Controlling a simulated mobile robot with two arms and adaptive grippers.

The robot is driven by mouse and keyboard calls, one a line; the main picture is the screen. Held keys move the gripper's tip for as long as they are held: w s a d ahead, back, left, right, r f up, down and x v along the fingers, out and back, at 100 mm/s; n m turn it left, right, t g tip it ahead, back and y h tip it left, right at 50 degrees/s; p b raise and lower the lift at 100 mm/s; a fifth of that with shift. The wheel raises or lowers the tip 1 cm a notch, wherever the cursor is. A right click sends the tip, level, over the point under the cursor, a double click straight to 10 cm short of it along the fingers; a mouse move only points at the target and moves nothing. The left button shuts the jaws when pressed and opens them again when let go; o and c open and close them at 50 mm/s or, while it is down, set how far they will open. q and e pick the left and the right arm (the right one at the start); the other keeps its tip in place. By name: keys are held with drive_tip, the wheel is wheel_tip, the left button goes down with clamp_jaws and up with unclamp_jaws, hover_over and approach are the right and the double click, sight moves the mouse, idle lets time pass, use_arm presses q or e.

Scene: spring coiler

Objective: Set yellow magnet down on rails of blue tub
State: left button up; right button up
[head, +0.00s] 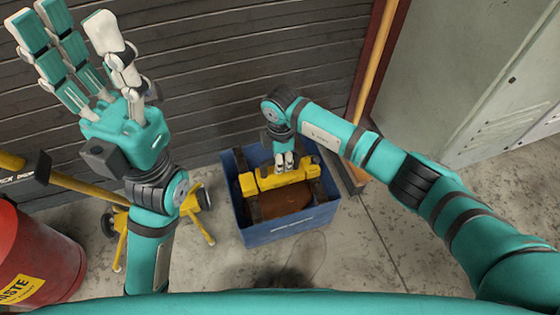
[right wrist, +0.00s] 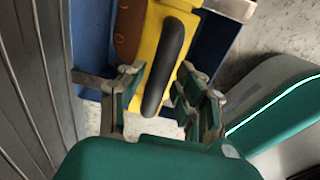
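The yellow magnet (head: 277,179), a bar with a black handle (right wrist: 167,62), lies level across the dark rails of the blue tub (head: 290,229). My right gripper (head: 284,162) is over the middle of the magnet. In the right wrist view its fingers (right wrist: 162,80) stand apart on both sides of the handle, with small gaps showing. My left gripper (head: 82,45) is raised at upper left, fingers spread and empty, far from the tub. The exact contact of magnet and rails is partly hidden by the gripper.
Brown material (head: 290,221) lies in the tub under the magnet. A red waste drum (head: 40,255) and a yellow-legged stand (head: 203,200) are to the left. A slatted shutter (head: 220,70) is behind, a grey cabinet (head: 480,80) at right. Bare floor lies in front of the tub.

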wheel_tip(320, 180, up, 10)
drive_tip(key=shift+r, duration=0.2)
